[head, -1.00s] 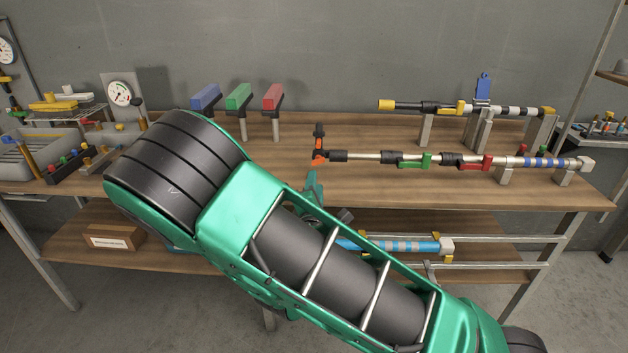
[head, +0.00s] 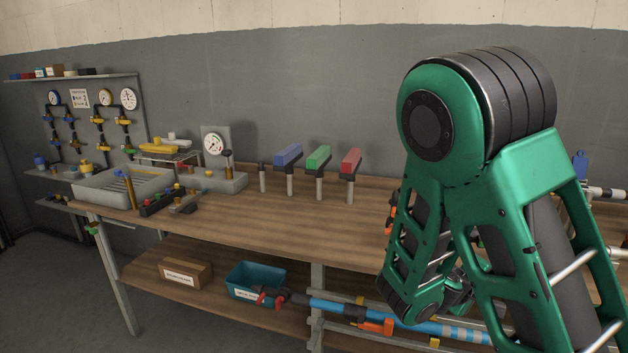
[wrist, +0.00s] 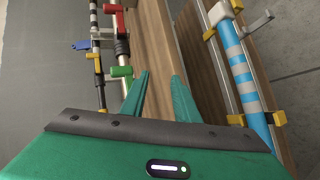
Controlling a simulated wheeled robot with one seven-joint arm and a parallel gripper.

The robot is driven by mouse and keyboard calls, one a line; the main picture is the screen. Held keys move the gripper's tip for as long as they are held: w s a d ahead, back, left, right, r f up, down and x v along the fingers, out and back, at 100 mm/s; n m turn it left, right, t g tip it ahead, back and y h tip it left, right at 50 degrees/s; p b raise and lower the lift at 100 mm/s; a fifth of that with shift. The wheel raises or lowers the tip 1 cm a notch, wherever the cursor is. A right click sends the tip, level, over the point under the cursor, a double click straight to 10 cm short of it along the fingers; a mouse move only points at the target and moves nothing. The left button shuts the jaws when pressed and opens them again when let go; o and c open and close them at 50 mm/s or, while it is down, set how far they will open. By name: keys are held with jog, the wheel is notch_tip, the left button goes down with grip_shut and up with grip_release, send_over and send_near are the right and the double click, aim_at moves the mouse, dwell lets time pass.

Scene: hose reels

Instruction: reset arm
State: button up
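My green arm fills the right side of the head view, bent at a large black-ringed joint. My gripper (wrist: 159,98) shows in the wrist view as two green fingers, spread apart with nothing between them. It points along the wooden bench top. The pole with red and green clamps (wrist: 122,72) is to the left of the fingers and the blue-and-grey striped tube (wrist: 238,68) is to the right, both apart from them. In the head view the gripper's fingers are hidden behind or within the arm's outline.
Blue, green and red blocks (head: 319,157) stand on posts on the bench (head: 250,215). A grey sink tray (head: 122,187) and a gauge (head: 214,145) are at the left. The lower shelf holds a teal bin (head: 254,280), a cardboard box (head: 186,272) and a blue hose pole (head: 350,312).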

jog(key=s+d+f+m+g+y, duration=0.1)
jog(key=s+d+m+g+y, duration=0.25)
jog(key=s, duration=0.45)
jog(key=s+d+m+g+y, duration=0.25)
jog(key=s+m, duration=0.25)
jog(key=s, duration=0.3)
jog(key=s+a+r+m+y, duration=0.1)
jog(key=s+a+r+y, duration=0.1)
jog(key=s, duration=0.5)
jog(key=s+a+r+m+g+y, duration=0.1)
jog(key=s+a+r+m+y, duration=0.1)
jog(key=s+a, duration=0.4)
notch_tip(320, 180, up, 3)
jog(key=shift+s+f+y, duration=0.1)
jog(key=shift+s+y, duration=0.3)
jog(key=shift+y, duration=0.4)
jog(key=shift+d, duration=0.1)
jog(key=shift+w+f, duration=0.25)
jog(key=shift+w, duration=0.35)
